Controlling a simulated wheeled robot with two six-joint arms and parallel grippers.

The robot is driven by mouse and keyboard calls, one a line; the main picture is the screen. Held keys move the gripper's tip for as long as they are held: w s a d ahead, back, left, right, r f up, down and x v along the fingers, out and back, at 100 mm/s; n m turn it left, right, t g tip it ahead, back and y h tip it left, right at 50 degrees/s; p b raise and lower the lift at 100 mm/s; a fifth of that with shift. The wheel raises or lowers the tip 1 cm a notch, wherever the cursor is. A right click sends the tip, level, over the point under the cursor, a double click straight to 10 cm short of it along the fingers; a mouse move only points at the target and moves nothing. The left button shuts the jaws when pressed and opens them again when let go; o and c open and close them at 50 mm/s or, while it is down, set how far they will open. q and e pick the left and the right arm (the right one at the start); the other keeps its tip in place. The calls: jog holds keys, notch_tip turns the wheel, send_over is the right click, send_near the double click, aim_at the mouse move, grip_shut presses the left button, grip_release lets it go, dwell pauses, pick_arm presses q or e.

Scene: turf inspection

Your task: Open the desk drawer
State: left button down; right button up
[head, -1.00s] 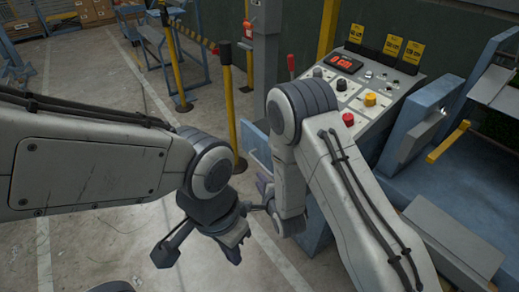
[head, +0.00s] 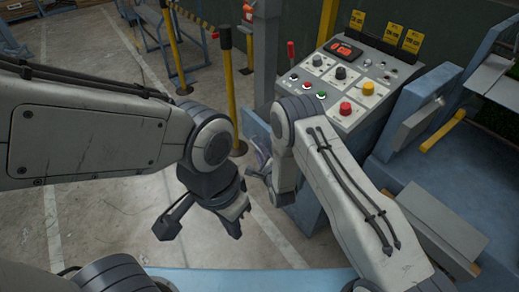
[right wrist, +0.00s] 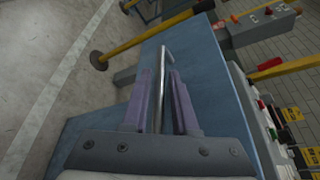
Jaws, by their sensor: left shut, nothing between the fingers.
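A blue panel (right wrist: 205,65), which looks like the desk's drawer front, fills the middle of the right wrist view. A thin metal bar handle (right wrist: 164,62) stands on it. My right gripper (right wrist: 161,76) has its two purple fingers apart, one on each side of the bar, with a gap visible beside it. In the head view my right gripper (head: 258,165) is at the blue desk (head: 312,222), partly hidden by my wrist. How far the drawer is out cannot be told. My left gripper (head: 237,223) is shut and empty, low over the floor, apart from the desk.
A control panel (head: 322,72) with buttons, knobs and a red-topped lever tops the desk. A yellow post (head: 232,90) stands on the floor just left of it. A blue bench (head: 425,155) is at the right. Open floor (head: 100,205) lies to the left.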

jog(key=shift+w+a+f, duration=0.1)
jog(key=shift+w, duration=0.25)
grip_shut()
dwell(1.2)
